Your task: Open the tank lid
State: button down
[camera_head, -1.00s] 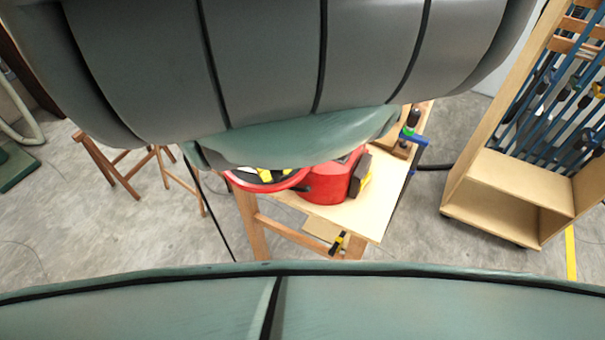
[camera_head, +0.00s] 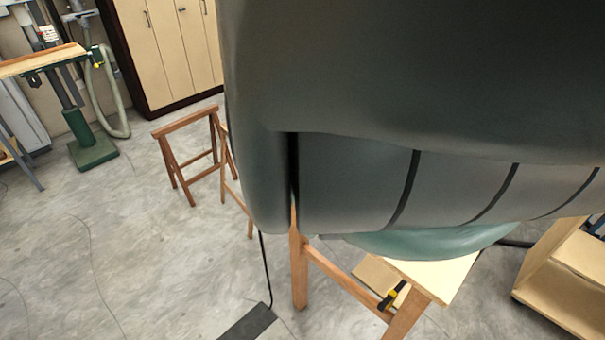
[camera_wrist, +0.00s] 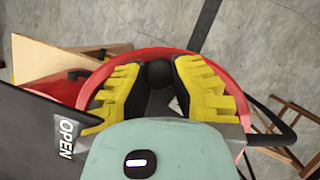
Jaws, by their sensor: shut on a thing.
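In the wrist view, my gripper (camera_wrist: 159,66) has two yellow-and-black fingers, shut on a round black knob (camera_wrist: 158,77). A red round rim (camera_wrist: 150,52) curves behind and around the fingers. It looks like part of the tank or its lid; I cannot tell which, nor whether the lid is raised. A dark panel (camera_wrist: 30,125) marked OPEN lies at the left, near the left finger. In the head view, my own arm hides the tank and my gripper.
A wooden table (camera_head: 438,275) with a yellow-and-black clamp (camera_head: 392,295) is partly behind my arm. Wooden trestles (camera_head: 188,150) stand to its left, and a wooden rack (camera_head: 565,285) at the right. A dark flat piece (camera_head: 250,322) lies on the floor. Open floor is at left.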

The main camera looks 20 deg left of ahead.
jog(key=shift+s+f, duration=0.1)
jog(key=c, duration=1)
grip_release()
jog(key=shift+s, duration=0.1)
jog(key=shift+c, duration=0.2)
jog(key=o, duration=0.4)
jog(key=shift+c, duration=0.2)
jog(key=v, duration=0.6)
jog(key=shift+w, duration=0.25)
jog(key=shift+w+r, duration=0.15)
jog(key=shift+r, duration=0.5)
